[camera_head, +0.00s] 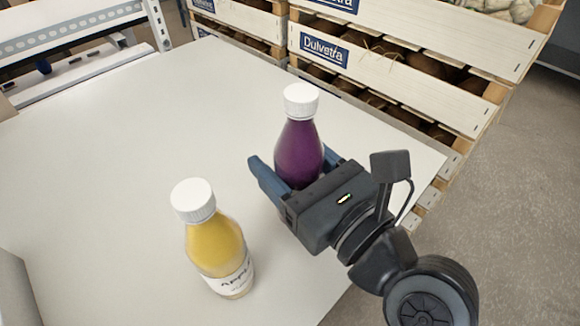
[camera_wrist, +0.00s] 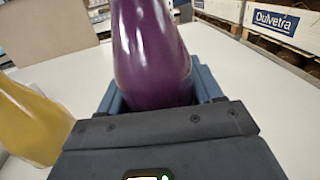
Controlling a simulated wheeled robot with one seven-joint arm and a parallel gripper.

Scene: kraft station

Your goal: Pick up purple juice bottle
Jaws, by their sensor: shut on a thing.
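The purple juice bottle (camera_head: 299,147) with a white cap stands upright near the right side of the white table. My gripper (camera_head: 290,172) comes from the lower right and is shut on this bottle, with a blue finger on each side of its body. In the wrist view the purple bottle (camera_wrist: 152,55) fills the space between the fingers (camera_wrist: 155,90). Its lower part is hidden behind my gripper's palm, so I cannot tell whether its base touches the table.
A yellow apple juice bottle (camera_head: 215,243) with a white cap stands left of my gripper, also in the wrist view (camera_wrist: 30,120). Wooden crates (camera_head: 400,62) line the table's far right edge. The white table (camera_head: 120,150) is clear at the left and back.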

